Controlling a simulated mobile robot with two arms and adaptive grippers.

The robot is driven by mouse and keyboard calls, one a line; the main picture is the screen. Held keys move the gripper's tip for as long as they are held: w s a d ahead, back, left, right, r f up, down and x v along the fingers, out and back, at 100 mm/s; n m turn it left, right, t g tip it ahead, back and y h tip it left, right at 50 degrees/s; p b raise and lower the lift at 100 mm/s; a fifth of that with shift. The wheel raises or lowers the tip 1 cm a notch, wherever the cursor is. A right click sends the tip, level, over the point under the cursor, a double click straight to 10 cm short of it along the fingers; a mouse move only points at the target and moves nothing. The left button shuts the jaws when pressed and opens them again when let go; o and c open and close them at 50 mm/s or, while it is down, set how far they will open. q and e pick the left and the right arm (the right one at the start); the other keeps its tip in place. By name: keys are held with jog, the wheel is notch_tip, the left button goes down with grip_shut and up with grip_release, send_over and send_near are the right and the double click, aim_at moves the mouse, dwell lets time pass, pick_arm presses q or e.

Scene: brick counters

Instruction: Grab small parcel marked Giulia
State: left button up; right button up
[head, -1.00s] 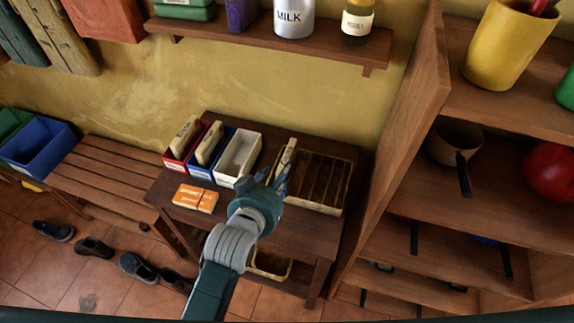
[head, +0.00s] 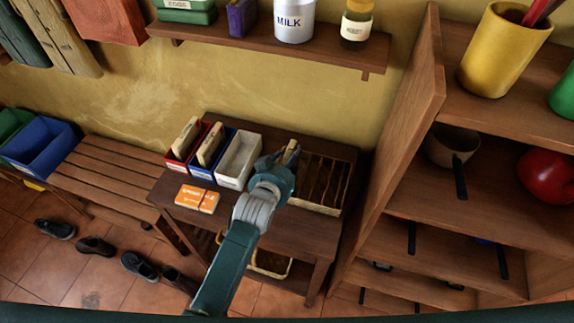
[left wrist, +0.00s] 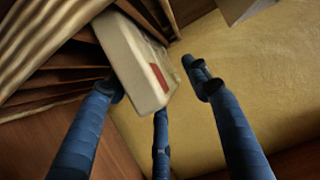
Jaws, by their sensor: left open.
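A small cream parcel (head: 291,150) stands at the left end of the slotted rack (head: 318,209) on the dark table. My left gripper (head: 272,158) is at this parcel's left and front side and hides most of it. In the left wrist view, the parcel (left wrist: 133,58) with a red mark lies between the spread fingers of my left gripper (left wrist: 160,92). The fingers are open; whether any touches it I cannot tell. No name is legible. Two other cream parcels stand in the red bin (head: 176,163) and the blue bin (head: 203,171). My right gripper is out of view.
An empty-looking white bin (head: 237,161) stands left of the gripper. An orange parcel (head: 197,198) lies on the table front. A tall wooden shelf unit (head: 405,130) rises close on the right. A wall shelf (head: 270,47) with jars hangs above.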

pick_arm(q)
jog(key=c, duration=1.2)
